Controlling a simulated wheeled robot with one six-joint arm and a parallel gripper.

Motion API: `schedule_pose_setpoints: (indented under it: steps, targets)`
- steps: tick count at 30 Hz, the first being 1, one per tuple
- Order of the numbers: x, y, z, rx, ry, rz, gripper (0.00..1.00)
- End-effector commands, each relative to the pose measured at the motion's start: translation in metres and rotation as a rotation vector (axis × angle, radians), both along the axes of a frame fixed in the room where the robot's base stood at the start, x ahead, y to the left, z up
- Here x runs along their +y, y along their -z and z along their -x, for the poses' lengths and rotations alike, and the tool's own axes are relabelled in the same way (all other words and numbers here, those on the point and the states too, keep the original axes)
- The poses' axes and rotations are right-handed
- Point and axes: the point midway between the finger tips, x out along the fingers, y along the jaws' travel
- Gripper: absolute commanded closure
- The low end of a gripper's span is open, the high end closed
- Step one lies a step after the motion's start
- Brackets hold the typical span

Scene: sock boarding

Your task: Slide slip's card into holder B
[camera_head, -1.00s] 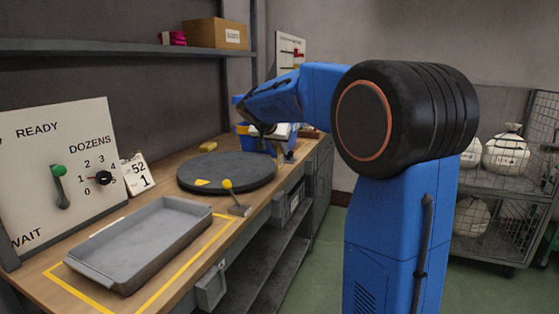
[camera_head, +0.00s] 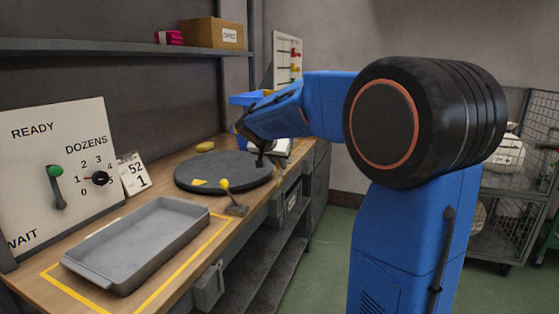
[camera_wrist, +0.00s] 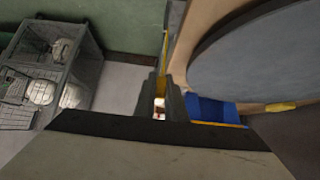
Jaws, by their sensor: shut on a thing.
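My gripper (camera_head: 260,158) is over the far right part of the dark round turntable (camera_head: 215,173) in the head view. A white slip (camera_head: 133,175) printed with "52" and "1" leans beside the dial panel (camera_head: 55,150). The panel reads READY, WAIT and DOZENS. I cannot pick out holder B or its label in either view.
A grey tray (camera_head: 140,245) lies inside yellow lines on the wooden bench. A yellow-knobbed lever (camera_head: 228,194) stands at the bench's front edge. A board with coloured sliders (camera_head: 287,60) stands at the back. A wire cart (camera_head: 505,215) with sacks is at the right.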

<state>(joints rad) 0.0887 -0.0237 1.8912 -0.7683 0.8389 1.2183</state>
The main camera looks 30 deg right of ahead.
Motion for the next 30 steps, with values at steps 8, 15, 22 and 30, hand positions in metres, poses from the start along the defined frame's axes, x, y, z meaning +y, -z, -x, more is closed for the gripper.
schedule_pose_setpoints:
  steps: [8, 15, 22, 30]
  targets:
    - [0.0, 0.022, 0.0, 0.001, 0.001, 0.0, 1.0]
    - [0.0, 0.034, 0.0, 0.001, 0.0, 0.001, 1.0]
    - [0.0, 0.037, 0.0, 0.0, 0.0, 0.0, 1.0]
    - [0.0, 0.037, 0.0, 0.0, 0.0, 0.0, 1.0]
